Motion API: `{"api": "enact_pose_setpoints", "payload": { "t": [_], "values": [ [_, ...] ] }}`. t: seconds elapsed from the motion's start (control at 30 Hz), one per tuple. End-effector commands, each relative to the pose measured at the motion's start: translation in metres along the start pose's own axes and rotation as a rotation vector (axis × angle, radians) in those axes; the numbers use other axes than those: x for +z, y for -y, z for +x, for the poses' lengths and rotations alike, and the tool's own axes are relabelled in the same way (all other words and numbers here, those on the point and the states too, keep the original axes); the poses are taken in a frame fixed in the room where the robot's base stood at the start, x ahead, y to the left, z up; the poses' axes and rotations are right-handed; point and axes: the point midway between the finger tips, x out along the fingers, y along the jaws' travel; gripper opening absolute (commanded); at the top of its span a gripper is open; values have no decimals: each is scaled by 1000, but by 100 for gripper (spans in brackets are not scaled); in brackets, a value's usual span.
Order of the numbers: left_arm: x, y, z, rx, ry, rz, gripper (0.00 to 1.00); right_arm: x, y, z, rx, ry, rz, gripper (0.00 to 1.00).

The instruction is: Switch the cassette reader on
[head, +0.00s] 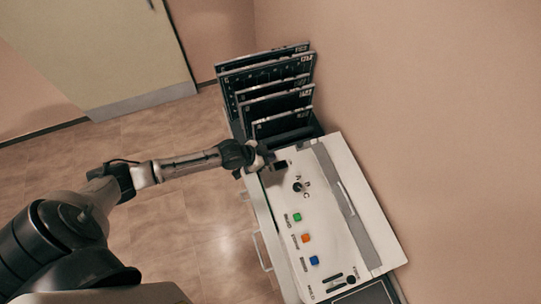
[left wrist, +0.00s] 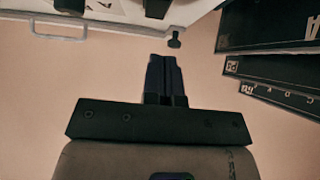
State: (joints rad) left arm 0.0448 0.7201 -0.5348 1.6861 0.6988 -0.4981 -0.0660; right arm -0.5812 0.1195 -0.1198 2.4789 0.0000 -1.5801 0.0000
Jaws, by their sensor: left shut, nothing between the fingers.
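The cassette reader (head: 345,240) is a white sloped panel with a grey strip, green (head: 297,217), orange (head: 306,238) and blue (head: 314,260) buttons, and a round black knob (head: 297,187). A small black switch-like part (head: 281,164) sits at its far left corner. My left gripper (head: 266,160) is shut and empty, close beside that corner; I cannot tell whether it touches. In the left wrist view my shut fingers (left wrist: 166,75) point toward a small black stub (left wrist: 175,40) by the reader's white edge, with a visible gap. My right gripper is out of view.
Several dark upright cassettes or plates (head: 270,90) stand in a rack just beyond the reader, close to my left gripper. The wall borders the reader on the right. A handle (head: 261,252) sticks out from its left side. Floor is free at left.

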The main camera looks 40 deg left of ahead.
Motion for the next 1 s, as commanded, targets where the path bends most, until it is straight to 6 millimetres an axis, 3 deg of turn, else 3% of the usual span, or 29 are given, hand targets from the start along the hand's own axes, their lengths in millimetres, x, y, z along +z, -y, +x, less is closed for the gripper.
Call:
{"api": "enact_pose_setpoints", "payload": {
  "t": [0.2,0.43,0.7,1.0],
  "values": [
    [7,0,-46,1,3,2,0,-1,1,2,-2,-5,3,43],
    [10,-1,-82,1,2,1,0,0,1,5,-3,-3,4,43],
    [11,0,-99,0,1,0,0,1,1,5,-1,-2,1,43],
    [10,-1,-101,1,0,-1,0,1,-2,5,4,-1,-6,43]
  ]
}}
